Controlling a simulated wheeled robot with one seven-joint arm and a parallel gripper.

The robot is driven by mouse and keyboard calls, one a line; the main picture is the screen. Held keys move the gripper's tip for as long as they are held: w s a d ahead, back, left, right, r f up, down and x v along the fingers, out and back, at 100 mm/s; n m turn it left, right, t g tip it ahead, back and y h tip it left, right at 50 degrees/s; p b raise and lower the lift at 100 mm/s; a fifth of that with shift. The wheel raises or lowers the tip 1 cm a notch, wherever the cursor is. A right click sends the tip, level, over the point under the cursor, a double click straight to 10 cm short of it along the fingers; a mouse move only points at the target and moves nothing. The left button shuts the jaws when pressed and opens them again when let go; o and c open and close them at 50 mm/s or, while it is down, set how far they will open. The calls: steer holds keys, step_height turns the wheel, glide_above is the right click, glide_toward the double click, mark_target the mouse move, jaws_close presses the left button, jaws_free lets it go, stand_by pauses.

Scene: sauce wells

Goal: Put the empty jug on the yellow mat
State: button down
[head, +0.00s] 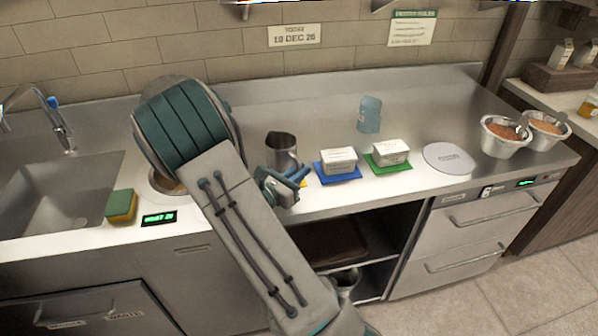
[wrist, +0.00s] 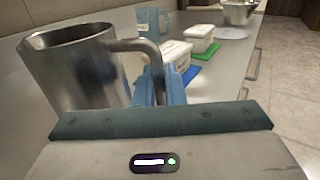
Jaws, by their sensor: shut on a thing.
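A steel jug (head: 281,152) stands upright at the counter, left of the blue mat, in the head view. It fills the left of the wrist view (wrist: 78,75), with its handle reaching right to my fingers. My gripper (head: 296,177) is shut on the jug's handle; its blue fingertips show in the wrist view (wrist: 157,85). A small piece of the yellow mat (head: 303,183) shows beside my gripper, the rest hidden behind it. I cannot tell whether the jug's base touches the mat or counter. The inside of the jug is not clearly visible.
White tubs sit on the blue mat (head: 338,178) and the green mat (head: 388,168). A blue translucent container (head: 369,114) stands behind. A round grey lid (head: 448,158) and metal bowls (head: 502,136) are at right. A sponge (head: 121,206) lies near the sink.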

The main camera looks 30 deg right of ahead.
steer(key=shift+f, duration=0.1)
steer(key=shift+f, duration=0.15)
steer(key=c, duration=1.5)
jaws_free()
